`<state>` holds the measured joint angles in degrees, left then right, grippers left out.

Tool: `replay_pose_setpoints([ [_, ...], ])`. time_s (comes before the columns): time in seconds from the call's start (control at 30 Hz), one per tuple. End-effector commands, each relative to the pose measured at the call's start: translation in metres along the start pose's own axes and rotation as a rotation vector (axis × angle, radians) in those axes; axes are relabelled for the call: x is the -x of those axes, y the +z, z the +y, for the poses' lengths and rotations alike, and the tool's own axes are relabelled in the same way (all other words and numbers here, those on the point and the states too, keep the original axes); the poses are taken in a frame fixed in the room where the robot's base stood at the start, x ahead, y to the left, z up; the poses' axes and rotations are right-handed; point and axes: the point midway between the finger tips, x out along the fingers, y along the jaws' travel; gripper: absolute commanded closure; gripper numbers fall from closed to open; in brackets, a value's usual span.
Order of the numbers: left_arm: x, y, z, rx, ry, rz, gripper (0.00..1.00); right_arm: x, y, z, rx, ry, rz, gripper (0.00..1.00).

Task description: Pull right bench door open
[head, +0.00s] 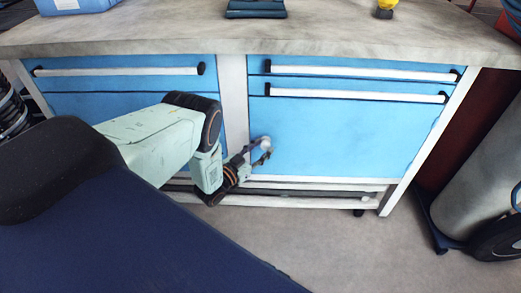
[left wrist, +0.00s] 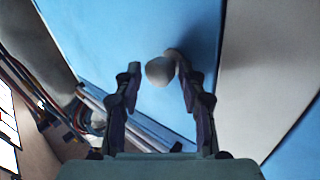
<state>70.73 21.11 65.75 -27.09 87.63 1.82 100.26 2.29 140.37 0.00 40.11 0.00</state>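The right bench door (head: 345,135) is a blue panel below a drawer, and it looks closed, flush with the bench front. A pale round knob (left wrist: 160,71) stands out from the blue surface in the left wrist view. My left gripper (head: 264,151) is at the lower left part of this door in the head view. In the left wrist view, my left gripper (left wrist: 158,72) is open, with one finger on each side of the knob. The right finger overlaps the knob's edge; I cannot tell whether it touches. My right gripper is not in view.
The grey benchtop (head: 330,35) holds a blue box (head: 75,5), a dark blue tray (head: 256,9) and a yellow item (head: 385,8). A white bar handle (head: 355,95) runs along the door's top. A grey cylinder (head: 480,190) stands at right. The floor before the door is clear.

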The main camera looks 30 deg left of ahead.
Motion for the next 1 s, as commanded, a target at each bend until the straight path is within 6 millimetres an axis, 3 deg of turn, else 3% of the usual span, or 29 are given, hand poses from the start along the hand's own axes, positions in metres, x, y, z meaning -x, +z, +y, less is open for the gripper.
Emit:
replay_pose_setpoints([
  [0.47, 0.0004, 0.0002, -0.0003, 0.000, 0.000, 0.000, 1.00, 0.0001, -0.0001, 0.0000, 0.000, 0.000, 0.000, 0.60],
  [1.0, 0.0021, 0.0002, 0.0009, 0.000, -0.003, -0.002, 1.00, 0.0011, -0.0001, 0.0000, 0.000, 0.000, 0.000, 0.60],
])
